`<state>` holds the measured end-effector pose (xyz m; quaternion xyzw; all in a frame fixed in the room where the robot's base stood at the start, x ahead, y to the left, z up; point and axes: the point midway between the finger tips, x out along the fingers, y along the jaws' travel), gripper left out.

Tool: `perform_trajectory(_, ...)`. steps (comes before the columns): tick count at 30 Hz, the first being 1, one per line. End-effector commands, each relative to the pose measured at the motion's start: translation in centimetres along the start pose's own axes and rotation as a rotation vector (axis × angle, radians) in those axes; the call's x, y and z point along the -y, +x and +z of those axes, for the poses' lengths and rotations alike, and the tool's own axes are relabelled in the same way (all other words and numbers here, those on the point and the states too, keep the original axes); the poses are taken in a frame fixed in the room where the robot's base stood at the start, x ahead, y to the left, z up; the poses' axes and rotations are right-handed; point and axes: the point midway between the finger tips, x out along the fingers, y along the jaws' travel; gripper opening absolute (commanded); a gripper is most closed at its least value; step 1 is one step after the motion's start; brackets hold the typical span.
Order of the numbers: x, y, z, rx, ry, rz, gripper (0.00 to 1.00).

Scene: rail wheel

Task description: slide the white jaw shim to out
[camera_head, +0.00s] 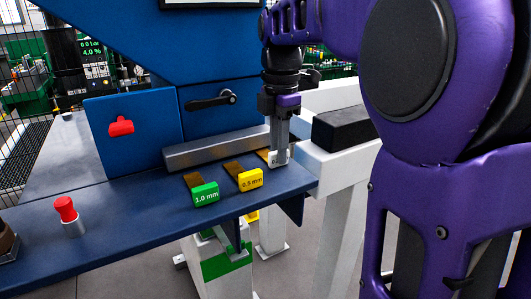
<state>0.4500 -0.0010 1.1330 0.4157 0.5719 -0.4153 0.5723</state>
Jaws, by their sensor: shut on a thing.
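The white jaw shim (273,158) is at the right end of a row of shims on the blue shelf, its front partly hidden by my fingers. My gripper (281,150) points straight down from above and is shut on the white shim. A brown strip behind the shim reaches back toward a grey metal bar (217,148). To its left sit the yellow 0.5 mm shim (251,179) and the green 1.0 mm shim (205,194), each with a brown strip behind it.
A black lever handle (212,100) and a red knob (121,126) are on the blue panels behind the shelf. A red button (66,208) stands at the left. A white frame with a black block (343,127) is close right of my gripper. The shelf front is clear.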

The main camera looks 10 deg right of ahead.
Motion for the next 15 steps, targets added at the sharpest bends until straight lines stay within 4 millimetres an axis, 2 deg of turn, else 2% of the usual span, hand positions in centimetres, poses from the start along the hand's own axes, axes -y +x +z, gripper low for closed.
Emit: perform_trajectory(15,2.2,0.1,0.1,0.000,0.002,-0.002,0.00)
